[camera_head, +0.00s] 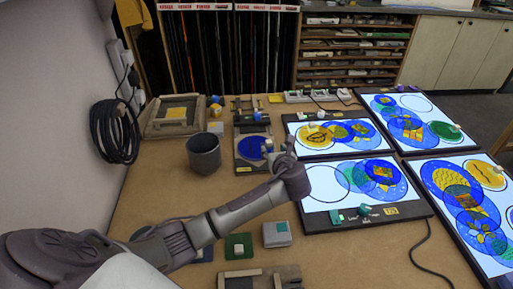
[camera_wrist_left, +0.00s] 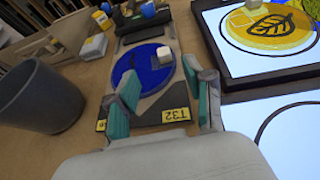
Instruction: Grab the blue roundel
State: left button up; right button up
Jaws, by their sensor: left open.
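The blue roundel (camera_head: 250,147) lies flat on a dark plate (camera_head: 243,163) left of the light panels. In the left wrist view the blue roundel (camera_wrist_left: 150,78) has a small pale cube (camera_wrist_left: 165,55) on it, and the plate bears a yellow T32 label (camera_wrist_left: 175,115). My left gripper (camera_head: 277,150) is just right of the roundel in the head view. In the left wrist view its teal-padded fingers (camera_wrist_left: 160,80) are spread apart over the roundel with nothing gripped. One finger hides part of the roundel's left side. My right gripper is not in view.
A dark grey cup (camera_head: 204,154) stands left of the plate. Lit panels (camera_head: 318,217) with coloured roundels fill the right side. Small blocks (camera_head: 277,234) lie in front of my left arm. A wooden frame (camera_head: 174,116) lies at the back left.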

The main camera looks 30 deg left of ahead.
aim_at(270, 142)
pick_arm(q)
jog(key=x, duration=0.4)
jog(key=shift+d, duration=0.1)
jog(key=shift+d+f+x, duration=0.1)
jog(key=shift+f+x, duration=0.05)
jog(key=shift+x, duration=0.8)
jog(key=shift+d+f+x, duration=0.1)
jog(key=shift+x, duration=0.85)
jog(key=shift+d+f+x, duration=0.1)
jog(key=shift+f+x, duration=0.05)
jog(key=shift+x, duration=0.8)
grip_shut()
